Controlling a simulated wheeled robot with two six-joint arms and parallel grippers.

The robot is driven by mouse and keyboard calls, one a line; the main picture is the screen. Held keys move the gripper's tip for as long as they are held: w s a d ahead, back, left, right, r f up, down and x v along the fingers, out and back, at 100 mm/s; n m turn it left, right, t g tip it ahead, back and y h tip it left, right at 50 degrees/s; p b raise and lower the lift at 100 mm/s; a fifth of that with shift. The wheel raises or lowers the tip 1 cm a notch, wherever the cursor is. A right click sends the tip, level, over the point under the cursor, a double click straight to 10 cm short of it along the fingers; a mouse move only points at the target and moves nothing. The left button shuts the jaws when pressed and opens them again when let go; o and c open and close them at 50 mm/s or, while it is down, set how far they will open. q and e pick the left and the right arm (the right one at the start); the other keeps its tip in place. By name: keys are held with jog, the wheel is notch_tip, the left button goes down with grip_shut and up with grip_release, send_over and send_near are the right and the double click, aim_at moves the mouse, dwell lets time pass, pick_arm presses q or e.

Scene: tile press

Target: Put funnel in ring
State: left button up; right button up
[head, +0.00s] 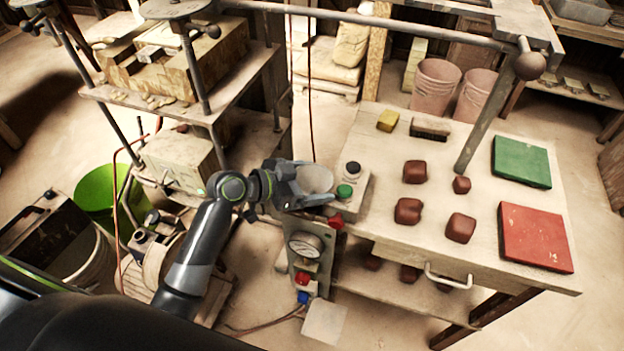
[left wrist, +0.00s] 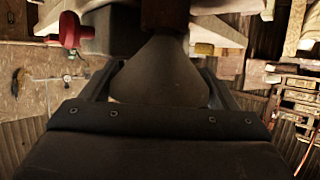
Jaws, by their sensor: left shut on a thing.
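The funnel (head: 315,178) shows as a pale round shape in the head view, between the fingers of my left gripper (head: 311,188). In the left wrist view the funnel (left wrist: 160,75) is a grey cone, narrowing toward the top of the picture, with a finger on each side. My left gripper is shut on it, at the left edge of the workbench, close to the control box with the green button. I cannot make out the ring in either view. My right gripper is not in view.
The workbench (head: 385,160) holds several red-brown clay lumps, a green tile (head: 521,162), a red tile (head: 535,237) and a yellow block (head: 388,120). A control box (head: 350,190) with a green button stands at its left edge. A slanting metal post (head: 487,125) rises from the bench.

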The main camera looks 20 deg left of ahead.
pick_arm(q)
jog(key=o, duration=0.9)
jog(key=shift+s+a+r, duration=0.15)
jog(key=shift+s+a, duration=0.2)
jog(key=shift+a, duration=0.1)
jog(key=b+v, duration=0.2)
jog(key=v, duration=1.4)
jog(key=shift+s, duration=0.2)
jog(key=shift+r, duration=0.15)
